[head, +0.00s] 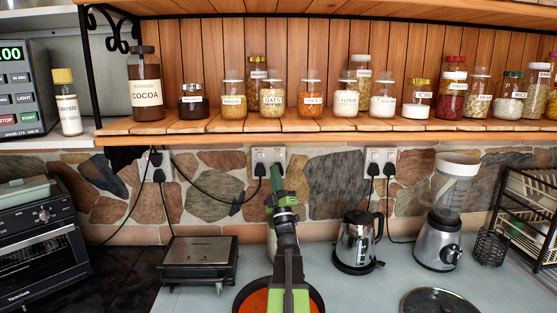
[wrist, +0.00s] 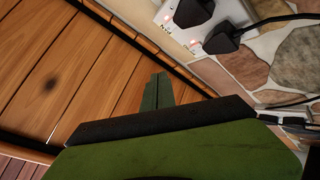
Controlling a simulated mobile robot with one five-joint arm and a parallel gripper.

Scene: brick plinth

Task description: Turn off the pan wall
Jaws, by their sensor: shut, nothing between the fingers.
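My gripper (head: 275,172) is shut and empty, with green fingers. In the head view it reaches up to the middle wall socket (head: 262,152) and covers part of its right side. A black plug (head: 260,170) sits in the left half of this socket. In the wrist view the closed fingertips (wrist: 157,91) point towards the wooden boards, left of and below a white socket plate (wrist: 211,24) with black plugs and small red marks. I cannot tell whether the fingers touch anything. A pan (head: 238,303) with orange contents is at the bottom, partly behind my arm.
Two more sockets are on the stone wall, at left (head: 160,160) and right (head: 381,157). A wooden shelf (head: 330,126) with several jars overhangs them. A kettle (head: 357,240), a blender (head: 440,235) and a grill (head: 198,262) stand on the counter.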

